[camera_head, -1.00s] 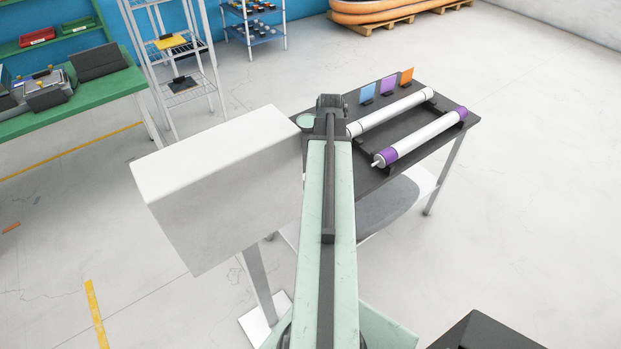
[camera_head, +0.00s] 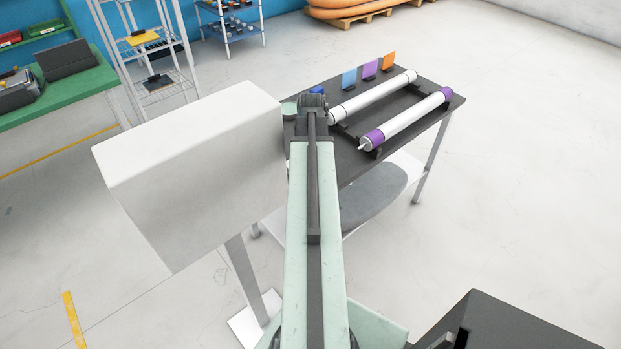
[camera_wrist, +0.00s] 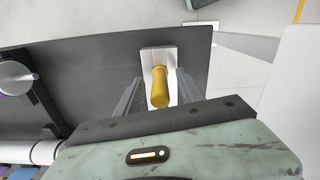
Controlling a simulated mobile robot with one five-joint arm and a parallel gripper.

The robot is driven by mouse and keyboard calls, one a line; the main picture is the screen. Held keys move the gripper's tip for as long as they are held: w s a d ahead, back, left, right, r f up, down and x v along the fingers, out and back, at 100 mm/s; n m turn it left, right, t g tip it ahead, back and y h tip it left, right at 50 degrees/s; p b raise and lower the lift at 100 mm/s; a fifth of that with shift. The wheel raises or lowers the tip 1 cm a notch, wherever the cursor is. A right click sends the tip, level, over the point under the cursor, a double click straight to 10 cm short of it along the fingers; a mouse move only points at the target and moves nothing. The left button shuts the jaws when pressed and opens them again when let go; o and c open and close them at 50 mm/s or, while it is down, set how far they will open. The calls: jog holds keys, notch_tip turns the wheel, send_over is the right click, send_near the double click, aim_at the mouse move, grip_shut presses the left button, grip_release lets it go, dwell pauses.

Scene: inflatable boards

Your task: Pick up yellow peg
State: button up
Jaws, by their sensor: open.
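The yellow peg (camera_wrist: 159,88) shows in the wrist view, standing out from a white square plate (camera_wrist: 150,54) at the edge of the dark table top. My gripper (camera_wrist: 160,80) is open, with one dark ridged finger on each side of the peg. The peg appears between the fingers, with gaps to both; I cannot tell how deep it sits between them. In the head view my arm hides the peg and the fingers.
The dark table (camera_head: 350,165) bears two white rollers, one with purple ends (camera_head: 405,118), and upright blue, purple and orange cards (camera_head: 349,79). A large white box-shaped panel (camera_head: 190,180) stands close left of my arm. Open floor lies to the right.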

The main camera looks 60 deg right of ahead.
jog(key=shift+r, duration=0.1)
jog(key=shift+c, duration=0.4)
grip_shut()
jog(key=shift+r, duration=0.15)
notch_tip(320, 180, up, 10)
jog(key=p, duration=1)
jog(key=shift+p, duration=0.3)
